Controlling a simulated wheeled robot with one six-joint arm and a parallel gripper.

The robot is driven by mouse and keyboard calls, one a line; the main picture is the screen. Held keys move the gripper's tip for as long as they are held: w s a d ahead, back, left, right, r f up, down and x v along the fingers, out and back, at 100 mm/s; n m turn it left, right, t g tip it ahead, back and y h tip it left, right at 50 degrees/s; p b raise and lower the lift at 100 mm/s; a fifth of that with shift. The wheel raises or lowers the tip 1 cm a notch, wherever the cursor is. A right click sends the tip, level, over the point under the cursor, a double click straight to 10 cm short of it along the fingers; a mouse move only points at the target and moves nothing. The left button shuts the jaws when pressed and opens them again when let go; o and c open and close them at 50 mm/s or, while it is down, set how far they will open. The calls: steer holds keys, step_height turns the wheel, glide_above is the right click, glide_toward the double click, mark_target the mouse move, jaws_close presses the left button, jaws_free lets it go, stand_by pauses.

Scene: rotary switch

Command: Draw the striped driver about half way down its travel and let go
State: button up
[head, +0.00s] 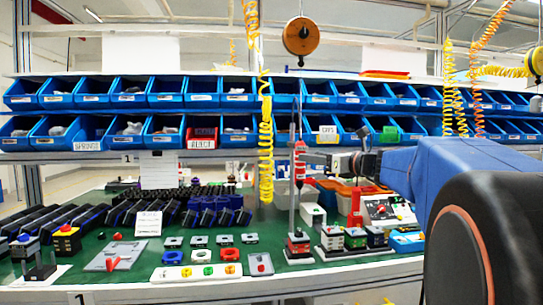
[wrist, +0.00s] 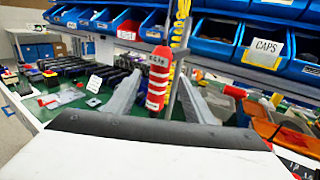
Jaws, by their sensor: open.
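The striped driver (head: 299,165), red with white bands, hangs upright beside a thin vertical post (head: 291,195) above the green bench. In the wrist view the driver (wrist: 158,82) stands upright between the two grey fingers of my gripper (wrist: 160,82). The fingers are open, with a gap visible on both sides, more on the right. In the head view my gripper (head: 325,163) reaches in from the right at the driver's height. How deep the driver sits between the fingers is hard to tell.
Blocks in a small fixture (head: 298,243) stand below the driver. A yellow coiled hose (head: 266,150) hangs to its left. Blue bins (head: 165,92) line the shelves behind. A control box with a red button (head: 384,211) stands to the right. Loose parts lie on the green bench (head: 205,256).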

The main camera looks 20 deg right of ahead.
steer(key=x, duration=1)
steer(key=shift+w+a, duration=0.1)
steer(key=shift+w, duration=0.25)
